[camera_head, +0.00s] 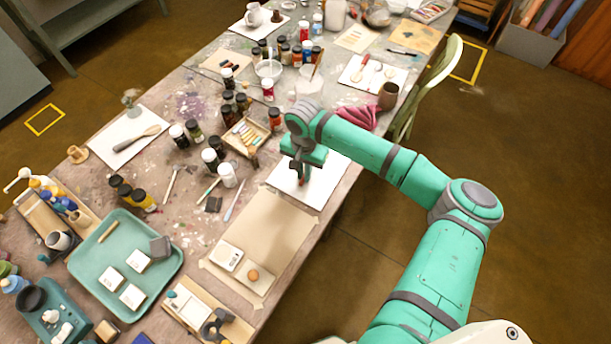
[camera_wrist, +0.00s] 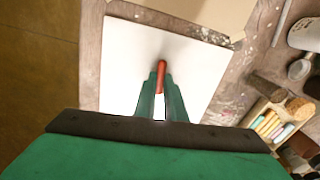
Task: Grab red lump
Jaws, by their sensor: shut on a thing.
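In the wrist view a red lump (camera_wrist: 161,75) shows between the tips of my gripper (camera_wrist: 161,88), over a white sheet (camera_wrist: 195,62). The gripper is shut on the lump. In the head view my gripper (camera_head: 302,176) points down over the same white sheet (camera_head: 318,193) near the table's right edge. Only a small bit of red shows at its tips there. I cannot tell whether the lump touches the sheet.
A wooden box of pastel sticks (camera_head: 262,128) and several paint jars stand left of the gripper. A pink cloth (camera_head: 362,117) lies beyond it. A brown paper (camera_head: 268,228) with a white scale (camera_head: 229,256) lies nearer. A teal tray (camera_head: 90,273) is at lower left.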

